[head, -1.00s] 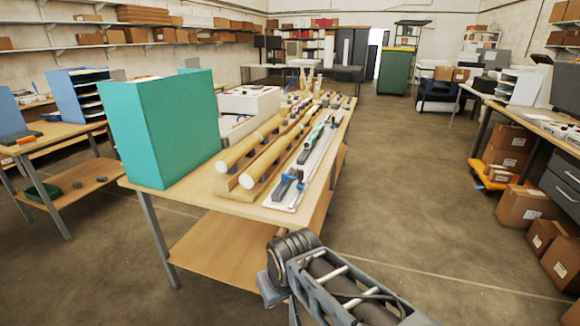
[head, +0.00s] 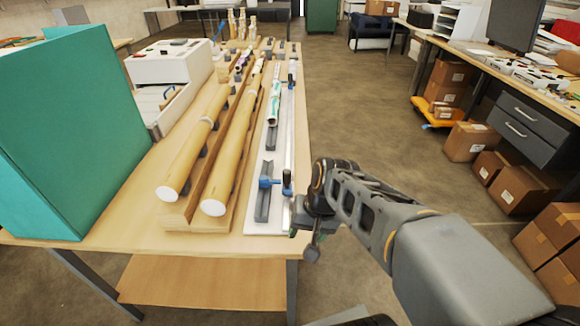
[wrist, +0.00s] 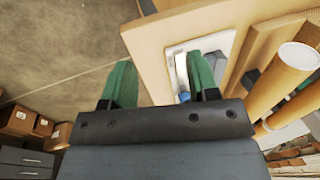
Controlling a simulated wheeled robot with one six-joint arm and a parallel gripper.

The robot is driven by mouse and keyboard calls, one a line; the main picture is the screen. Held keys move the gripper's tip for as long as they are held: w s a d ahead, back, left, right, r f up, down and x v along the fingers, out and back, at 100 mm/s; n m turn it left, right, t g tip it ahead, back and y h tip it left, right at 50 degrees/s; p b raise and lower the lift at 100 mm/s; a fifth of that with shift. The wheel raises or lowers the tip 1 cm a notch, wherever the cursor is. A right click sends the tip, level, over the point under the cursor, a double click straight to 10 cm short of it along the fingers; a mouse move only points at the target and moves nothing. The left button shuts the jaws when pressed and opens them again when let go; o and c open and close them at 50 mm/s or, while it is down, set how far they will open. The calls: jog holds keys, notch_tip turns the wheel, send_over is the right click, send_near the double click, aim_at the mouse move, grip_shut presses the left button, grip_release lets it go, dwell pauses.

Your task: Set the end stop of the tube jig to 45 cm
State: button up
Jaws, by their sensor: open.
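The tube jig (head: 252,222) is a long white board with a metal rail along its right side, lying at the table's right edge in the head view. A blue clamp-like piece (head: 267,183), which looks like the end stop, sits near its front end. A dark grey channel and a white-and-green tube (head: 274,100) lie along the board. My gripper (head: 302,240) is beside the board's front right corner; its fingers are mostly hidden there. In the wrist view my gripper (wrist: 162,85) is open and empty, green fingers apart, with the jig's end (wrist: 212,45) behind the right finger. Scale marks are unreadable.
Two long cardboard tubes (head: 196,140) lie on a wooden rack left of the jig. A teal box (head: 75,135) and a white machine (head: 168,62) stand further left. The floor right of the table (head: 370,120) is clear up to the boxes.

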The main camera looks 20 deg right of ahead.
jog(key=w+f+m+g+y, duration=0.1)
jog(key=w+f+m+y, duration=0.1)
jog(key=w+m+y, duration=0.3)
jog(key=m+t+y, duration=0.8)
jog(key=m+t, duration=0.1)
jog(key=m, duration=0.7)
send_near(275, 182)
jog(key=w+a+p, duration=0.1)
jog(key=w+a, duration=0.1)
jog(key=w+a+r, duration=0.1)
jog(key=a, duration=0.1)
jog(key=w+a+r+p, duration=0.1)
jog(key=w+a, duration=0.1)
jog(key=shift+w+a+p, duration=0.15)
jog(key=shift+w+p, duration=0.15)
jog(key=shift+p, duration=0.05)
jog(key=shift+c, duration=0.4)
grip_shut()
